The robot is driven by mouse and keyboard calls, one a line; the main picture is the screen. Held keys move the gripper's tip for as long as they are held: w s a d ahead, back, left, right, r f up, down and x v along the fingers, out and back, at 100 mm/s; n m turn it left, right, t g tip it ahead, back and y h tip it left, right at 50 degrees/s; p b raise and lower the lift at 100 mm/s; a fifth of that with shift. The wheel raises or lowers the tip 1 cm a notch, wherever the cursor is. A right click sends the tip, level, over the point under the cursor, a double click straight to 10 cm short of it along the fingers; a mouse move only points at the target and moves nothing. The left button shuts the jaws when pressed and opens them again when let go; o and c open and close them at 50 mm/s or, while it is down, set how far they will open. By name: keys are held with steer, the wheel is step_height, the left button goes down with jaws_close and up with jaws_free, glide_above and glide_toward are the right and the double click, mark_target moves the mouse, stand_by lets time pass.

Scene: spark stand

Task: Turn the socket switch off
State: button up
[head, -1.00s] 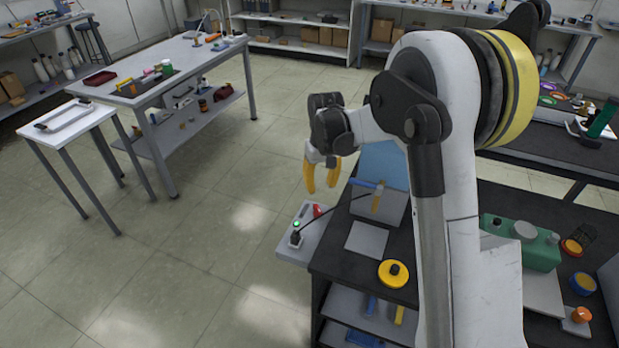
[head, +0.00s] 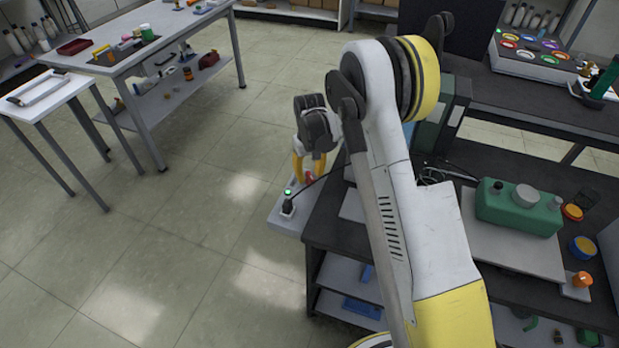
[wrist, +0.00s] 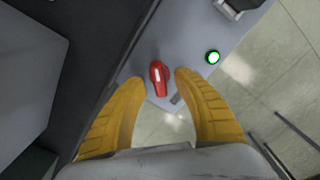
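The socket switch is a red rotary knob (wrist: 159,80) with a white mark, on a pale grey panel (wrist: 205,50) at the bench's side. In the wrist view it sits between and just beyond the yellow fingertips of my gripper (wrist: 158,76), with a gap on each side. My gripper is open. In the head view my gripper (head: 307,168) is over the panel (head: 284,215), and the knob (head: 309,176) shows partly behind the fingers. A green lamp (wrist: 213,57) glows on the panel, also in the head view (head: 288,191). A dark plug (head: 288,206) stands beside it.
A black cable (head: 322,178) runs from the plug toward the dark bench (head: 330,235). A green canister (head: 518,207) stands on the bench at right. A white side table (head: 48,97) and a workbench (head: 150,40) are at left. The floor between is clear.

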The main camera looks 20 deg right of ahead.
steer(key=shift+f, duration=0.1)
jaws_close()
stand_by(0.4)
steer(key=n, duration=0.4)
steer(key=shift+a+n, duration=0.1)
steer(key=shift+n, duration=0.3)
steer(key=n, duration=0.4)
steer(key=shift+s+n, duration=0.1)
steer(key=shift+n, duration=0.2)
steer(key=n, duration=0.4)
steer(key=shift+s+a+n, duration=0.1)
steer(key=shift+n, duration=0.2)
steer(key=shift+s+n, duration=0.1)
steer(key=shift+n, duration=1.9)
